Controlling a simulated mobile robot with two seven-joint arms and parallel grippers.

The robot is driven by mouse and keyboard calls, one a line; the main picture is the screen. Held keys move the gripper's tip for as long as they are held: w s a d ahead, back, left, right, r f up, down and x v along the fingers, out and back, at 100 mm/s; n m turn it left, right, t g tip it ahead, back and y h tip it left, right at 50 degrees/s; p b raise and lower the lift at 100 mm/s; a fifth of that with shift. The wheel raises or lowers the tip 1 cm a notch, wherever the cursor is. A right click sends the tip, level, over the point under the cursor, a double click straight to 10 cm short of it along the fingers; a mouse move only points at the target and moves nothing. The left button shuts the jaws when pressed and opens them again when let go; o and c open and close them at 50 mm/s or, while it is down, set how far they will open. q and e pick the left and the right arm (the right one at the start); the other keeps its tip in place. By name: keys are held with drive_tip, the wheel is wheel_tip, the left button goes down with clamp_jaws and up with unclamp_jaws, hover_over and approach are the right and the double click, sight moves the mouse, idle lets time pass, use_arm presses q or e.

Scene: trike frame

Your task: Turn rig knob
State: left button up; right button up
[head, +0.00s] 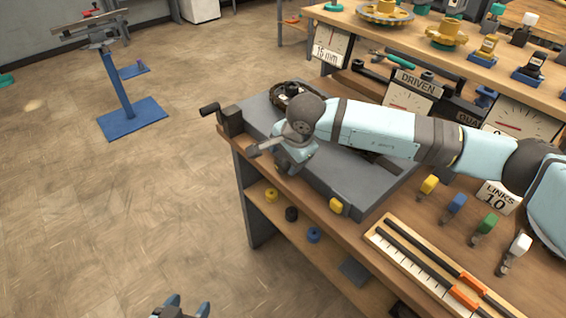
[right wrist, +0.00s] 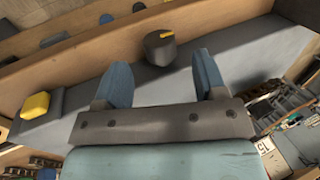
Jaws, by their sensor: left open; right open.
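The rig knob (right wrist: 160,47) is a dark round knob with a yellow mark on top, on the grey rig plate (right wrist: 75,125) in the right wrist view. My right gripper (right wrist: 163,76) is open, with its two blue fingers apart. The knob shows beyond the gap between the fingertips, and I see no contact. In the head view my right gripper (head: 272,160) is over the front edge of the grey plate (head: 365,180), and I cannot make out the knob there. My left gripper (head: 181,308) is open and empty at the bottom edge, away from the bench.
A yellow block (head: 338,205) sits on the plate's front edge. A dark crank handle (head: 210,110) sticks out at the bench's left end. Coloured tags (head: 457,203) and a wooden tray (head: 385,240) lie to the right. The floor at left is open around a blue stand (head: 125,95).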

drive_tip(key=v, duration=0.9)
drive_tip(key=shift+s+r, duration=0.1)
drive_tip(key=shift+r, duration=0.05)
